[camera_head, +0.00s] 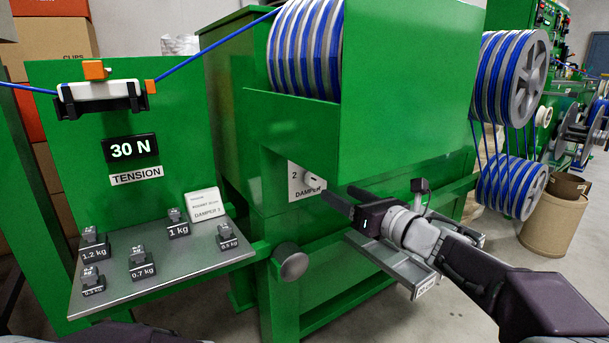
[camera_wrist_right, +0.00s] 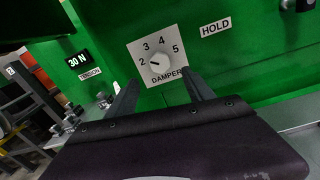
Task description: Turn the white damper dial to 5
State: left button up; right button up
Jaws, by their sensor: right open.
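The damper dial (camera_wrist_right: 160,65) is a small round pale knob on a white plate (camera_wrist_right: 146,50) on the green machine face. The plate carries the numbers 2 to 5 and the word DAMPER. The dial's dark mark points left, toward 2. In the head view the plate (camera_head: 297,178) is partly hidden by my right gripper (camera_head: 338,197). In the right wrist view, my right gripper (camera_wrist_right: 160,84) is open and empty, its fingers reaching toward the plate on either side of the dial, apart from it. My left gripper is not in view.
A HOLD label (camera_wrist_right: 216,27) is right of the dial plate. A metal shelf (camera_head: 165,270) bears several weights and a card (camera_head: 203,206) marked DAMPER. A display (camera_head: 130,149) reads 30 N. Blue cable winds on pulleys (camera_head: 512,75). A grey tray (camera_head: 390,262) is below my right arm.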

aim_at(317, 180)
jog(key=b+x, duration=0.1)
jog(key=x, duration=0.6)
jog(key=shift+w+a+b, duration=0.2)
jog(key=shift+w+b, duration=0.1)
jog(key=shift+w, duration=0.05)
jog(key=shift+w+a, duration=0.35)
jog(key=shift+w, duration=0.15)
grip_shut()
